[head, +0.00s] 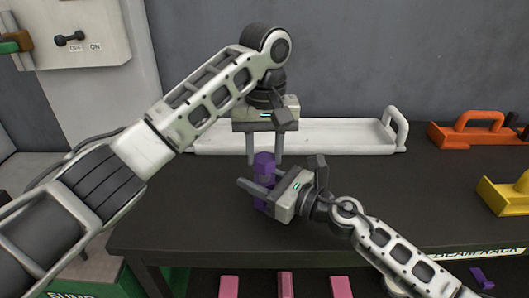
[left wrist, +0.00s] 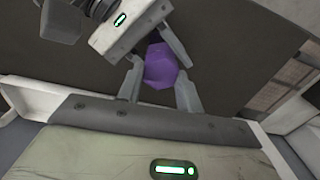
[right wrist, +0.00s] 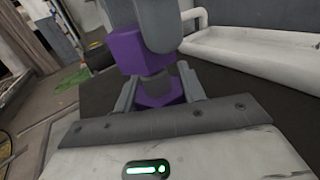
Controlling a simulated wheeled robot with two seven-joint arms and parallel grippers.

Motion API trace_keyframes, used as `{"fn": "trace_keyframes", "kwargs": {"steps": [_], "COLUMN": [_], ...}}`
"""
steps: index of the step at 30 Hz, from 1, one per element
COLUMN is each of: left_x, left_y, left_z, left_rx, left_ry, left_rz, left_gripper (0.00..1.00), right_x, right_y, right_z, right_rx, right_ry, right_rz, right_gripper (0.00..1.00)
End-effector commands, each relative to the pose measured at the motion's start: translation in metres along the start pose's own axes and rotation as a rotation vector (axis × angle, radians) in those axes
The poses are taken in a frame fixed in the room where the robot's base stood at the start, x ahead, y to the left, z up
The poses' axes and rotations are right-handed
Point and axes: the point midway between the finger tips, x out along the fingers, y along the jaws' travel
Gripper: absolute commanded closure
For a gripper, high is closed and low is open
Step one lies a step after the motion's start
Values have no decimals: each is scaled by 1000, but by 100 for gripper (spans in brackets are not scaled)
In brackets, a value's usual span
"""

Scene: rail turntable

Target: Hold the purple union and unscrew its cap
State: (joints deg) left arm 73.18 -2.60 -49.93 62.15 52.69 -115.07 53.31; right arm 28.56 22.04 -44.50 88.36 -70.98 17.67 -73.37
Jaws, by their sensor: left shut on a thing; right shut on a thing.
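The purple union (head: 264,170) stands upright above the dark table, with its cap at the top. My left gripper (head: 265,160) points down from above and is shut on the cap, which shows as a purple block in the left wrist view (left wrist: 161,68). My right gripper (head: 262,192) comes in from the right, lower down, and is shut on the union's body. In the right wrist view the purple cap (right wrist: 126,52) sits above a grey neck and the lower purple part (right wrist: 160,93). The fingers hide parts of both pieces.
A white tray (head: 330,133) with a handle lies behind the grippers. An orange carrier (head: 470,130) and a yellow one (head: 505,194) stand at the right. Pink blocks (head: 285,284) are below the table's front edge. A switch panel (head: 80,38) is at the upper left.

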Motion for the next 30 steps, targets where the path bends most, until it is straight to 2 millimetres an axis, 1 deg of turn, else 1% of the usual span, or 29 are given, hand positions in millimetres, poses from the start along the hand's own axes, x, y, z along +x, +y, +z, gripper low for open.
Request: {"fn": "trace_keyframes", "kwargs": {"steps": [14, 30], "left_x": [-4, -35], "left_y": [0, -1], "left_z": [0, 0], "left_rx": [-1, -1], "left_ry": [1, 2], "left_rz": [0, 0], "left_gripper": [92, 92], "right_x": [0, 0], "right_y": [0, 0], "right_z": [1, 1], "right_rx": [0, 0], "right_ry": [-2, -2], "right_rz": [0, 0], "right_gripper": [100, 100]}}
